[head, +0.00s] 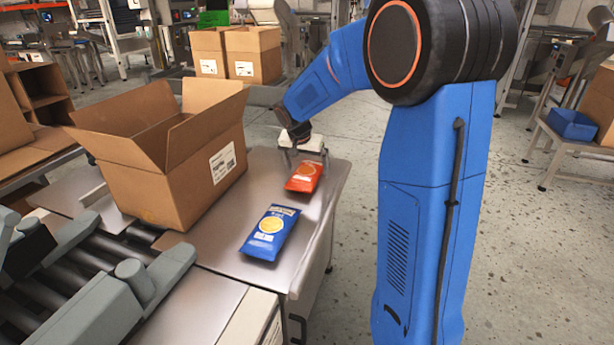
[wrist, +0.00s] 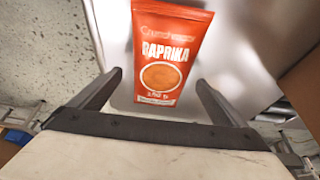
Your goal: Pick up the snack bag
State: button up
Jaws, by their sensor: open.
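An orange-red paprika snack bag (head: 305,177) lies flat on the metal table (head: 205,225), near its far right corner. In the wrist view the bag (wrist: 166,60) lies ahead of the fingers, its lower end close to the fingertips. A blue snack bag (head: 270,232) with a yellow round picture lies nearer on the same table. My gripper (head: 305,152) is just beyond and above the orange-red bag. In the wrist view my gripper (wrist: 158,82) has its two fingers spread apart with nothing held between them.
An open cardboard box (head: 165,160) stands on the table to the left of the bags. A roller conveyor (head: 60,275) with grey guides is at lower left. More boxes (head: 252,55) stand behind.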

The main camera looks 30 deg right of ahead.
jog(key=shift+x, duration=1)
jog(key=c, duration=1.2)
jog(key=shift+c, duration=0.2)
